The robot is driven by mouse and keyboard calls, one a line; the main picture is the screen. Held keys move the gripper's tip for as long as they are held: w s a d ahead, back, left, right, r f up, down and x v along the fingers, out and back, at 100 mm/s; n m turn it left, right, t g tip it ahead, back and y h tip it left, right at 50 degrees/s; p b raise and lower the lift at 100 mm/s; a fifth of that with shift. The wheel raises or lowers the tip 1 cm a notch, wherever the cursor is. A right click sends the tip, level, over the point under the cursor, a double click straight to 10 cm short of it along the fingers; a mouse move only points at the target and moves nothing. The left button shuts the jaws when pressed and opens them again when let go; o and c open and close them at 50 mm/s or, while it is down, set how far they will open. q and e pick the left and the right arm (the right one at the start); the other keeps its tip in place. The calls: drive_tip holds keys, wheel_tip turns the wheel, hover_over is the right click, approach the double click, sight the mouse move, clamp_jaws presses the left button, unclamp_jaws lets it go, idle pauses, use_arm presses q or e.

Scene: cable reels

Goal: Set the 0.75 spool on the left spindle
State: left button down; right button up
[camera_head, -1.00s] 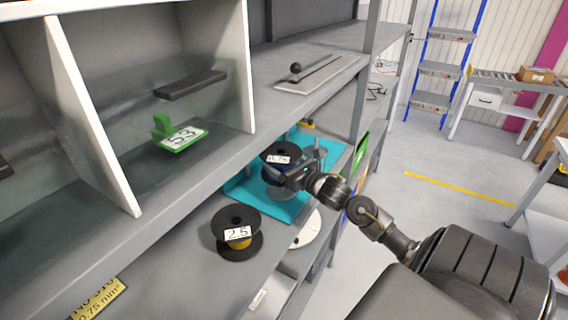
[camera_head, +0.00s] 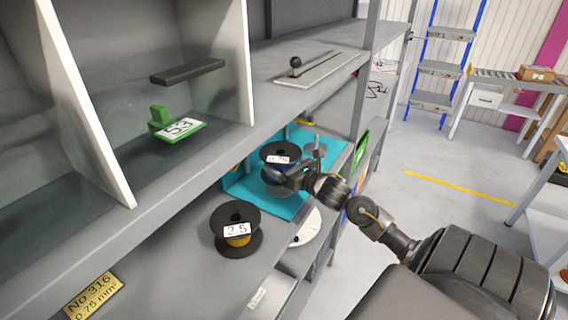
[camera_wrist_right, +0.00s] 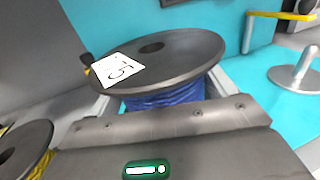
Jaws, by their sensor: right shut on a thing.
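The 0.75 spool (camera_head: 280,153) has black flanges, blue wire and a white label; it also shows large in the right wrist view (camera_wrist_right: 165,65). My right gripper (camera_head: 281,177) is shut on it from the near side, above the teal mat (camera_head: 330,151). The spool is roughly level, with its centre hole dark and empty at the top. One metal spindle (camera_head: 317,155) with a round base stands bare to the right, also in the wrist view (camera_wrist_right: 297,75). The left spindle is not clearly seen; the spool and gripper cover that area. My left gripper is out of view.
A 2.5 spool (camera_head: 237,231) with yellow wire stands on the shelf left of the mat. A grey upper shelf edge (camera_head: 200,165) runs close above. A yellow-topped piece (camera_head: 304,122) stands behind the spool. A yellow plate (camera_head: 93,296) is at lower left.

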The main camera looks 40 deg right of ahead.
drive_tip(key=shift+f+b, duration=0.95)
drive_tip(key=shift+f, duration=0.05)
drive_tip(key=shift+f+b, duration=1.3)
drive_tip(key=shift+f, duration=0.05)
drive_tip(key=o, duration=1.4)
drive_tip(key=shift+c, duration=0.2)
drive_tip(key=shift+f, duration=0.15)
drive_tip(key=shift+s, duration=0.1)
